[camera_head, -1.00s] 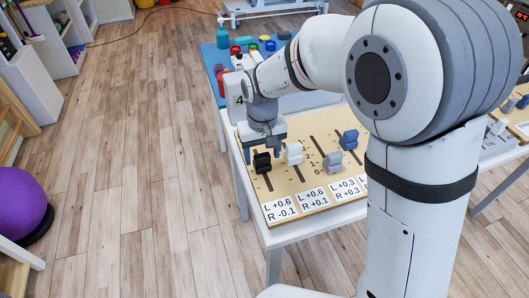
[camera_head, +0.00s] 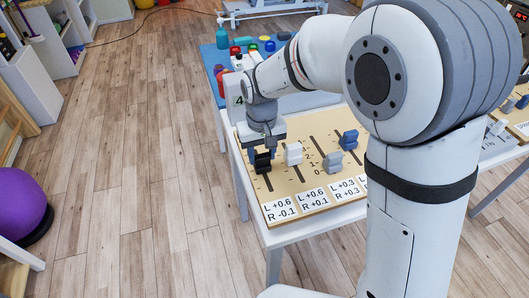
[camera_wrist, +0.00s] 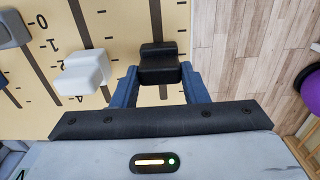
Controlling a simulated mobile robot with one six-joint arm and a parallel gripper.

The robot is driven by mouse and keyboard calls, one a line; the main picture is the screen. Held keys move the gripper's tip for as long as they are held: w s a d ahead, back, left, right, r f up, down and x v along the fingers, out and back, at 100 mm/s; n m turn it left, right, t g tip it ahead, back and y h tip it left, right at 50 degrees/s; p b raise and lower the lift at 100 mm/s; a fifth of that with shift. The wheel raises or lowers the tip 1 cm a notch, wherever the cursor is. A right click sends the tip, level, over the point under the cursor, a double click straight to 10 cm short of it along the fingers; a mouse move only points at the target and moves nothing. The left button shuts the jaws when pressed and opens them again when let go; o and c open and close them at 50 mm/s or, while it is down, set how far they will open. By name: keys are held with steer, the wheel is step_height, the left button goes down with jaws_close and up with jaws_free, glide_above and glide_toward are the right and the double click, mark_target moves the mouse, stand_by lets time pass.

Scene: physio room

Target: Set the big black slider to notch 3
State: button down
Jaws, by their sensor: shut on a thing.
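The big black slider (camera_head: 263,163) sits in the leftmost slot of the tan slider board (camera_head: 300,210). In the wrist view the black slider (camera_wrist: 159,66) is between my two blue fingers. My gripper (camera_head: 262,153) is over the left edge of the board, pointing down, and is shut on the black slider. In the wrist view my gripper (camera_wrist: 160,86) has one finger on each side of the slider. The number marks beside the black slider's slot are hidden or too small to read, so I cannot tell its notch.
A white slider (camera_head: 293,154) stands just right of the black one. A grey slider (camera_head: 333,162) and a blue slider (camera_head: 348,139) are farther right. A blue mat (camera_head: 222,64) with coloured objects lies behind. Floor is open at left.

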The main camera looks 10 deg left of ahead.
steer(key=shift+w+a+p, duration=0.2)
steer(key=shift+w+a, duration=0.2)
steer(key=shift+w, duration=0.3)
steer(key=shift+w+a+p, duration=0.15)
steer(key=shift+w+a, duration=0.2)
steer(key=shift+w, duration=0.35)
steer(key=c, duration=0.8)
jaws_free()
steer(key=shift+c, duration=0.2)
steer(key=shift+r, duration=0.3)
step_height(320, 180, up, 7)
steer(key=shift+r, duration=0.1)
